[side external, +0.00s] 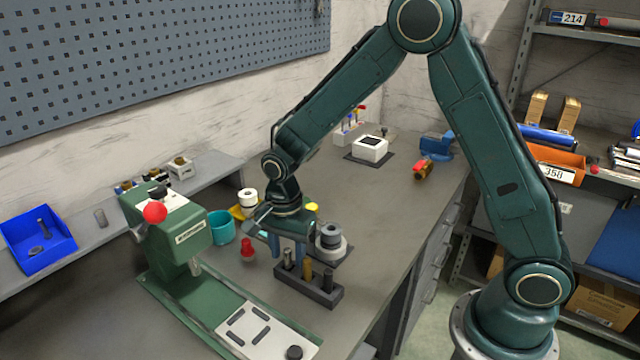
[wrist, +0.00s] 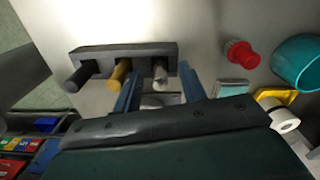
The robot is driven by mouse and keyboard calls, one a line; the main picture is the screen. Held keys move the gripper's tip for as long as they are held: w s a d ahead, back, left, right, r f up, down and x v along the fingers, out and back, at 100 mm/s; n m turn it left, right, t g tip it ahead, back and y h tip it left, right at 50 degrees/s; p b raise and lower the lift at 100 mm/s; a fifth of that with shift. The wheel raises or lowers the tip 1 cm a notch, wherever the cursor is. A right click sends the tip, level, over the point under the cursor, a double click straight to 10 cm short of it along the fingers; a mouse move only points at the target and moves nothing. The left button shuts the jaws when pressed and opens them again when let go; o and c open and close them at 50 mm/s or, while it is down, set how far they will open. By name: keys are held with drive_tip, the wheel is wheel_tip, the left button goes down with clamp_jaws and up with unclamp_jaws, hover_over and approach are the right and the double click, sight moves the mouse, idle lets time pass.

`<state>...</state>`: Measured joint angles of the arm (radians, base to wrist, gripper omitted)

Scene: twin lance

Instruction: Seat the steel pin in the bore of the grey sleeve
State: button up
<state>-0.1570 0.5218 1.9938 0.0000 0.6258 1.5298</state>
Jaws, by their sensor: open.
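The steel pin (side external: 288,257) stands upright at the left end of a dark rack (side external: 322,296); in the wrist view the pin (wrist: 160,72) is at the rack's right end. My gripper (side external: 287,260) points down over this end. Its two blue fingers are apart, and in the wrist view the pin shows between the fingertips (wrist: 158,78) with gaps at both sides. The grey sleeve (side external: 330,234) stands upright on a pale round base behind the rack. Its bore opens upward; I cannot see inside it. I cannot make out the sleeve in the wrist view.
A brass pin (side external: 307,270) and a black pin (side external: 328,280) stand in the same rack. A green press (side external: 180,235) stands to the left. A red piece (side external: 247,250), a teal cup (side external: 221,227) and a white roll (side external: 248,198) are nearby.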

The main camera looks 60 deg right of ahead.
idle(0.5)
clamp_jaws()
drive_tip(key=shift+r, duration=0.15)
wheel_tip(320, 180, up, 20)
idle(0.8)
drive_tip(key=shift+f, duration=0.3)
drive_tip(key=f+n, duration=0.2)
drive_tip(key=n, duration=1.4)
approach(287, 249)
drive_tip(key=w+d+f, duration=0.3)
drive_tip(key=d+f, duration=0.3)
drive_tip(key=f, duration=0.1)
drive_tip(key=shift+w+d+f, duration=0.15)
drive_tip(key=shift+w+f, duration=0.05)
